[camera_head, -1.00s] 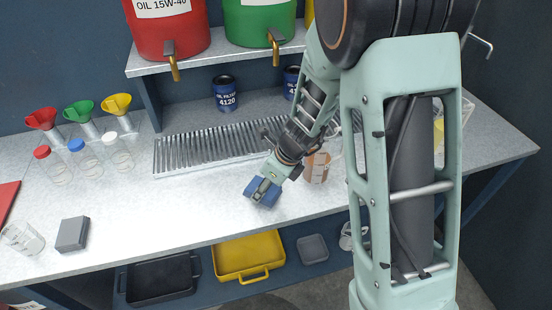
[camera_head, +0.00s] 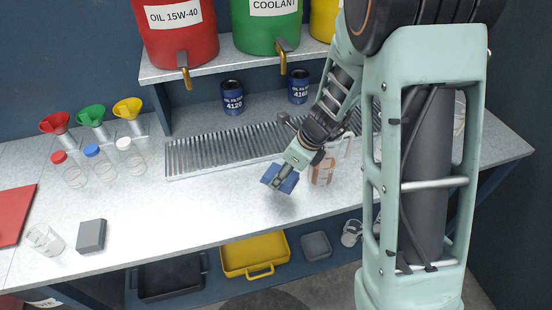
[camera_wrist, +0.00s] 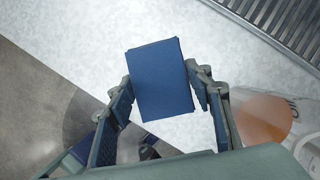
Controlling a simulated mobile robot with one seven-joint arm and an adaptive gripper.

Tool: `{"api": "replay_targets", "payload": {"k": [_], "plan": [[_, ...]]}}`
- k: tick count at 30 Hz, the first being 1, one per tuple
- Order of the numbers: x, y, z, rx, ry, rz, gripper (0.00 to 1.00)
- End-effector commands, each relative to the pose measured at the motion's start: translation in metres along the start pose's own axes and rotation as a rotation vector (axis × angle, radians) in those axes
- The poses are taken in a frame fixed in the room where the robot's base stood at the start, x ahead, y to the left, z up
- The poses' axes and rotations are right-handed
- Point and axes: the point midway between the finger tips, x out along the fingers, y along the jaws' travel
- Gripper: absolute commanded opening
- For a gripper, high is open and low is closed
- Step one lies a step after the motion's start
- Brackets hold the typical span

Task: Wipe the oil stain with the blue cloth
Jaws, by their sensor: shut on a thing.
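The blue cloth (camera_head: 271,178) is held in my gripper (camera_head: 280,179) over the light grey workbench, in front of the slatted metal drain grate. In the wrist view the cloth (camera_wrist: 160,90) looks like a flat, folded dark-blue rectangle between the two fingers of my gripper (camera_wrist: 165,82). The fingers are shut on it from both sides. I cannot tell for sure whether it touches the bench. No oil stain shows clearly in either view; the bench under the cloth and behind my arm is hidden.
A clear beaker with brown contents (camera_head: 322,172) stands close to the right of my gripper. The drain grate (camera_head: 225,150) lies behind. A grey block (camera_head: 91,235) and an empty glass (camera_head: 45,239) are at the left. The bench between is clear.

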Motion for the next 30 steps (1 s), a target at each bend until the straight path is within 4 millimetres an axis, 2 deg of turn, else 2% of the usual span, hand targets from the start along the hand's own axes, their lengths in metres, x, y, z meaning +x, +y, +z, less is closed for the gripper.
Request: {"api": "replay_targets", "payload": {"k": [1, 6, 30], "plan": [[-0.009, -0.002, 0.002, 0.000, 0.000, -0.001, 0.24], [-0.019, -0.005, 0.002, -0.003, 0.000, 0.000, 0.24], [-0.019, -0.006, 0.001, -0.004, 0.000, 0.000, 0.24]]}}
